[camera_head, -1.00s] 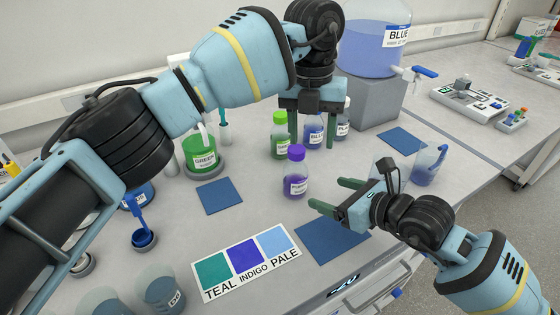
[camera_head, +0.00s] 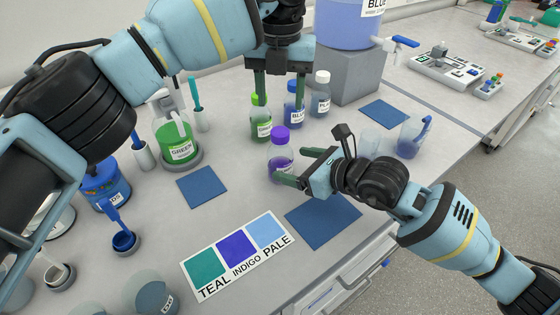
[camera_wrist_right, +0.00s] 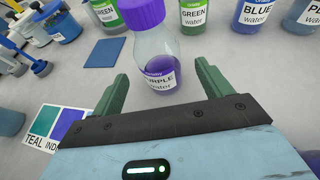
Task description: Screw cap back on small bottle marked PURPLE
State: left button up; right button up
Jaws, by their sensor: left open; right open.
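The small PURPLE bottle (camera_head: 282,165) stands upright on the bench, with purple liquid and a label. A purple cap (camera_head: 280,134) sits on its top; how tightly is not visible. My right gripper (camera_head: 297,166) is open, low beside the bottle. In the right wrist view the bottle (camera_wrist_right: 153,50) stands between and just beyond the open green fingers, and the cap (camera_wrist_right: 141,14) is cut by the top edge. My left gripper (camera_head: 280,93) is open and empty, pointing down behind the PURPLE bottle, by the GREEN and BLUE bottles.
A blue mat (camera_head: 323,220) and a TEAL/INDIGO/PALE colour card (camera_head: 236,256) lie in front. Beakers (camera_head: 412,138) stand to the right. A large BLUE carboy (camera_head: 347,22) sits on a grey block.

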aim_at(279, 161)
jog(key=shift+x, duration=2.8)
jog(key=shift+c, duration=0.4)
grip_shut()
pick_arm(q)
jog(key=n, duration=0.9)
jog(key=shift+n, duration=0.4)
jog(key=n, duration=0.8)
jog(key=shift+f, duration=0.1)
